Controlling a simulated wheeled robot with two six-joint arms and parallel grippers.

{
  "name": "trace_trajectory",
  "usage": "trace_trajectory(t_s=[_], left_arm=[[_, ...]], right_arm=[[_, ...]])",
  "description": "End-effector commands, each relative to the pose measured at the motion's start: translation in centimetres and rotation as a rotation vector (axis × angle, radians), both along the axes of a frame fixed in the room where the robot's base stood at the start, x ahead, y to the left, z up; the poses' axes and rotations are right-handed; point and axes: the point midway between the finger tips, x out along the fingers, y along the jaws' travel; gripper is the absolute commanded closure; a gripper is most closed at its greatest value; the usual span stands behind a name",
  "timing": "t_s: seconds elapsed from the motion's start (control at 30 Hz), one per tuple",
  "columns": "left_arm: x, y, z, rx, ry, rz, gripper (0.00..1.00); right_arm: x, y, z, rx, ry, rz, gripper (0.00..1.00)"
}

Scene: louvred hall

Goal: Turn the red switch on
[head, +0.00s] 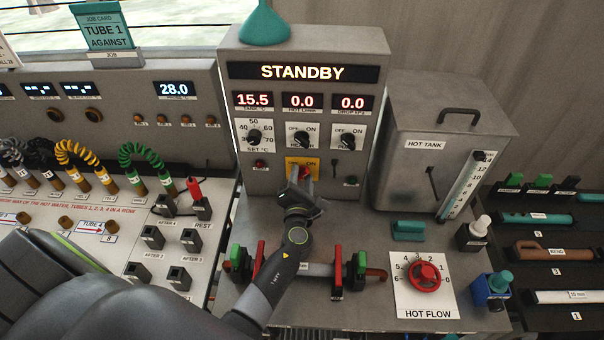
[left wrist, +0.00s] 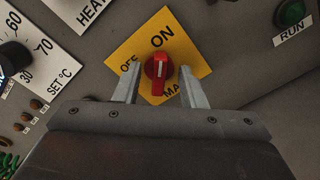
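The red switch (left wrist: 157,75) sits on a yellow plate (left wrist: 182,50) marked OFF and ON, with a lower word partly covered. Its white line points up in the left wrist view, towards the word ON. My left gripper (left wrist: 160,68) is open, with one finger on each side of the switch and a small gap visible on both sides. In the head view the gripper (head: 300,184) is at the front of the panel and partly hides the switch and the yellow plate (head: 291,163). My right gripper is not in view.
The display (head: 302,72) above reads STANDBY. The green RUN button (left wrist: 291,12) is near the switch. Black knobs (head: 301,138) sit just above the plate. Red and green handled clamps (head: 338,270) and the red HOT FLOW dial (head: 425,276) stand below on the bench.

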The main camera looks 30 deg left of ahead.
Motion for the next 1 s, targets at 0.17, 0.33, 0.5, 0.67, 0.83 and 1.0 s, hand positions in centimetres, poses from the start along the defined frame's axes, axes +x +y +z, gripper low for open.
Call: trace_trajectory(t_s=[0.17, 0.33, 0.5, 0.67, 0.83, 1.0], left_arm=[[0.0, 0.0, 0.1, -0.001, -0.002, 0.0, 0.63], [-1.0, -0.5, 0.1, -0.004, -0.003, 0.001, 0.63], [-2.6, -1.1, 0.0, -0.005, -0.002, 0.001, 0.63], [-3.5, -1.5, 0.1, -0.002, -0.002, 0.001, 0.63], [-3.7, -1.6, 0.1, -0.002, -0.004, 0.0, 0.63], [-3.7, -1.6, 0.3, -0.002, -0.003, 0.001, 0.63]], right_arm=[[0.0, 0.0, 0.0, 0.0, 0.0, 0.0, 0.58], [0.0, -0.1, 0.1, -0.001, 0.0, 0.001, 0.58], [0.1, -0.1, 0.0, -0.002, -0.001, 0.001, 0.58], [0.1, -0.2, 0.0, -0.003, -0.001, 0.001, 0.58], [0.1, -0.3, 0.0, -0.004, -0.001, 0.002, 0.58], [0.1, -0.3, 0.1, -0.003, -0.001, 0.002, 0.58]])
